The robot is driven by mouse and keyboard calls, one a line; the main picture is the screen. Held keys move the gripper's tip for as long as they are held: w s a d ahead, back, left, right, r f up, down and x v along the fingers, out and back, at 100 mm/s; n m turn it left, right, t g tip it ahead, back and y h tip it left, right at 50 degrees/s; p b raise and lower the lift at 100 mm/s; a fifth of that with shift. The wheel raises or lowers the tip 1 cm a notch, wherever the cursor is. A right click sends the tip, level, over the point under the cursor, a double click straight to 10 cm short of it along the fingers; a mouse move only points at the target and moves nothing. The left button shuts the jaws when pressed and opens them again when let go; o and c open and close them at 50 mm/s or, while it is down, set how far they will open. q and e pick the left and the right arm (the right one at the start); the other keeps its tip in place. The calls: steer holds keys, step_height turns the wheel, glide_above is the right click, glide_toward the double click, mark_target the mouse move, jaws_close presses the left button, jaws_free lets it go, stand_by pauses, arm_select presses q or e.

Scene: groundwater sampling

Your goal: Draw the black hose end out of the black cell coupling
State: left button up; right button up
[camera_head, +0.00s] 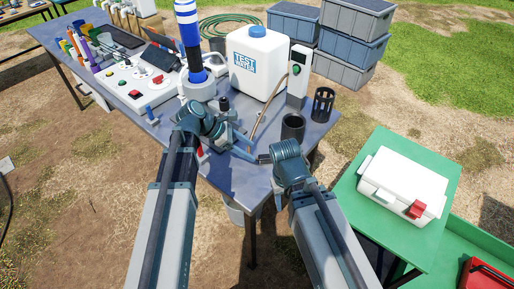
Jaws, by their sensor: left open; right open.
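My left gripper (244,146) is over the front part of the grey table, its wrist bent toward the right. It is open, and I see nothing held between its fingers. My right gripper (262,158) is open at the table's front right, pointing left toward the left gripper. A small black upright piece (224,103) stands just behind the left wrist; I cannot tell whether it is the black coupling or the hose end. The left arm hides part of the table there. A small red piece (200,151) shows beside the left arm.
The grey table (230,178) holds a white water jug (258,70), a grey pump unit (298,78) with a tan hose, a dark cup (292,127), a black cage holder (323,104) and a blue-white column (188,40). A green table (361,193) with a white case (402,180) stands right.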

arm_select(q)
steer(key=p+v, duration=0.4)
steer(key=v, duration=0.3)
steer(key=shift+a+r, duration=0.15)
steer(key=shift+a, duration=0.05)
steer(key=shift+d, duration=0.1)
stand_by(0.3)
